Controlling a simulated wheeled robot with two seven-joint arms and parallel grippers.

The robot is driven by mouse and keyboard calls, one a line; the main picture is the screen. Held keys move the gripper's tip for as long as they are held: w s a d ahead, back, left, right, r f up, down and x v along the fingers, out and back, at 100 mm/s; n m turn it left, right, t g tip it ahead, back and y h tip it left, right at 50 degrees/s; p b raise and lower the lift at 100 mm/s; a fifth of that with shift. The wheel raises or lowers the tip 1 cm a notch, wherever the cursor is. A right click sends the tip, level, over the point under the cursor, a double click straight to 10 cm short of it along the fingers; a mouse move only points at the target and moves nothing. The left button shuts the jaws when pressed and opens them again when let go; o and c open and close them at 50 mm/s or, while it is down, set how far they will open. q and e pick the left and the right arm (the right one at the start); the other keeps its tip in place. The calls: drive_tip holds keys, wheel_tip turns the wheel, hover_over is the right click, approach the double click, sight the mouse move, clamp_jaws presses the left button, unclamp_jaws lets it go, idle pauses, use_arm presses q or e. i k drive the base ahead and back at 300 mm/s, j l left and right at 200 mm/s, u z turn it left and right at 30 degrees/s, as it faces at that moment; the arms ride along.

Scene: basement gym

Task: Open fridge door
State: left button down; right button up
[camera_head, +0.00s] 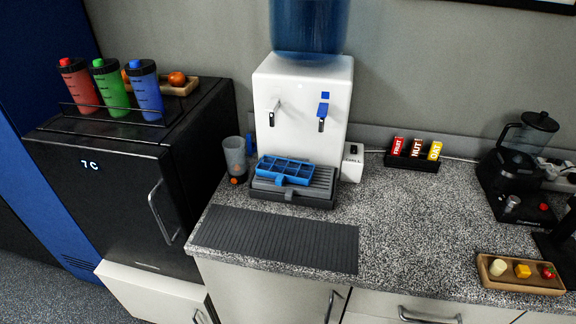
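The black mini fridge (110,195) stands at the left, with a lit "7 C" display on the upper left of its front. Its door (105,210) looks shut, flush with the body. A curved silver handle (158,212) runs upright near the door's right edge, and nothing touches it.
Red, green and blue bottles (148,92) stand behind a low rail on the fridge top, near a wooden tray with oranges. A speckled counter (420,235) adjoins on the right, bearing a water dispenser (300,90), blender (520,150) and food tray (520,286). Floor shows lower left.

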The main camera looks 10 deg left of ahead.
sight(128, 199)
drive_tip(key=u, duration=1.55)
